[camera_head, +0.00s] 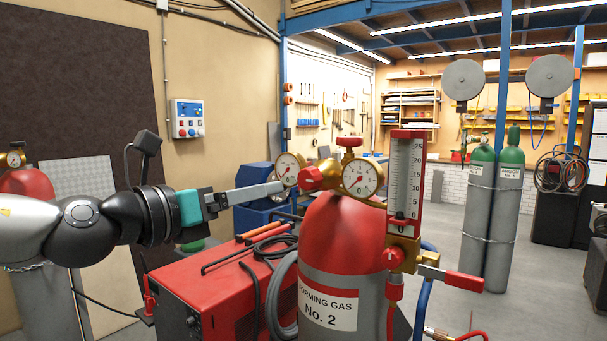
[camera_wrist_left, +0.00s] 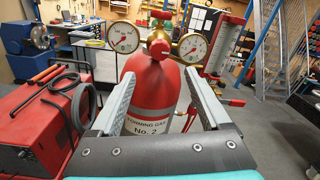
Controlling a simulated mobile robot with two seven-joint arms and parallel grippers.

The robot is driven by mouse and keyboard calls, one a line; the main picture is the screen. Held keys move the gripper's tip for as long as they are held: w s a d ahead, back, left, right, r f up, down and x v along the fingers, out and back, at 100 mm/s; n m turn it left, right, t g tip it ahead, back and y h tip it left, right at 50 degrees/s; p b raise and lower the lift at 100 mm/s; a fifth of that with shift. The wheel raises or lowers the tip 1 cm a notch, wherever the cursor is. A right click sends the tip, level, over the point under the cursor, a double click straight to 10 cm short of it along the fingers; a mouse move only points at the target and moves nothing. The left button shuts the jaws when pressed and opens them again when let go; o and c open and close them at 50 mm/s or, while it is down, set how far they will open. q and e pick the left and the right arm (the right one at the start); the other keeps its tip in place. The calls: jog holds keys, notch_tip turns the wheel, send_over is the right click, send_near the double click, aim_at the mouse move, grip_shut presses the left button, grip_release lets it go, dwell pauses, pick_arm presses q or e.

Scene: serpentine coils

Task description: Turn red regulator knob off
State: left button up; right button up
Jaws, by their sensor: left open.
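A red gas cylinder (camera_head: 342,230) labelled "FORMING GAS No. 2" carries a brass regulator with a left gauge (camera_head: 287,168) and a right gauge (camera_head: 360,178). A red regulator knob (camera_head: 311,179) sits between the gauges; it also shows in the left wrist view (camera_wrist_left: 159,48). A red handle (camera_head: 349,142) stands on top of the valve. My left gripper (camera_head: 278,190) reaches in from the left, its tips just short of the knob. In the left wrist view the gripper (camera_wrist_left: 160,74) is open and empty, its fingers apart on either side of the cylinder top. My right gripper is not seen.
A red welding machine (camera_head: 215,285) with hoses lies below my left arm. Green-topped cylinders (camera_head: 510,160) stand behind right. The floor between is clear.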

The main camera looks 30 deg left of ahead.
aim_at(305, 180)
pick_arm(q)
jog(key=shift+w+d+p, duration=0.2)
jog(key=shift+w+p, duration=0.7)
jog(key=shift+w, duration=0.75)
jog(key=shift+w+d+p, duration=0.15)
jog(key=shift+w+p, duration=0.8)
jog(key=shift+w, duration=0.7)
jog(key=shift+w+d+p, duration=0.2)
jog(key=shift+w+p, duration=0.7)
jog(key=shift+w, duration=1.05)
jog(key=shift+w+d, duration=0.15)
jog(key=shift+w, duration=0.7)
jog(key=shift+c, duration=0.2)
jog(key=shift+b, duration=0.3)
grip_shut()
